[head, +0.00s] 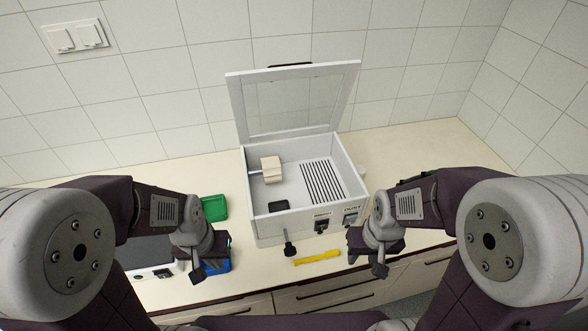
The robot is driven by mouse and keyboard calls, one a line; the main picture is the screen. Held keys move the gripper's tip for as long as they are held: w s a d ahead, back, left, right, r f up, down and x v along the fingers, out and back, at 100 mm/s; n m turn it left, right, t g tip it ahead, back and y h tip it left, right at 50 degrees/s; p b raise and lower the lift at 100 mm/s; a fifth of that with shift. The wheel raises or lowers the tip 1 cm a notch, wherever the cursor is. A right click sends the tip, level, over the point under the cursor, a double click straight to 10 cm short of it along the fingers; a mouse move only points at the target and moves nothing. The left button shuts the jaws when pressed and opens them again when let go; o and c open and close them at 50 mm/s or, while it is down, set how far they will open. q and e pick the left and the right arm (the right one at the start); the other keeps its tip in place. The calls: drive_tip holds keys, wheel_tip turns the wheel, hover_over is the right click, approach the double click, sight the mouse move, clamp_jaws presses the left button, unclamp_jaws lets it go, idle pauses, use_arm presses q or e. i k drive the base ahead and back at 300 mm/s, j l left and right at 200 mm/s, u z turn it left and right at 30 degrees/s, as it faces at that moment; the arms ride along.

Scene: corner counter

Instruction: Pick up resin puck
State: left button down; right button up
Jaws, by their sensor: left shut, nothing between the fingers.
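I cannot identify the resin puck with certainty. A small dark flat piece (279,206) lies on the floor of the white open-lidded box (262,228), near its front left. A beige block (271,169) is at the box's left inner wall. My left gripper (226,243) is shut and empty, left of the box and over a blue item (217,267) that it partly hides. My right gripper (355,240) is by the box's front right corner, outside it. Its fingers are too small and dark to tell whether they are open.
The box's clear lid (294,100) stands raised at the back. A green tray (213,208) lies left of the box. A yellow bar (317,257) and a black-headed tool (290,247) lie in front, near the counter edge.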

sight(362, 170)
drive_tip(key=k+l+u, duration=0.4)
drive_tip(key=l, duration=0.2)
drive_tip(key=k+l+u, duration=0.45)
drive_tip(key=i+l, duration=0.05)
drive_tip(key=i, duration=0.05)
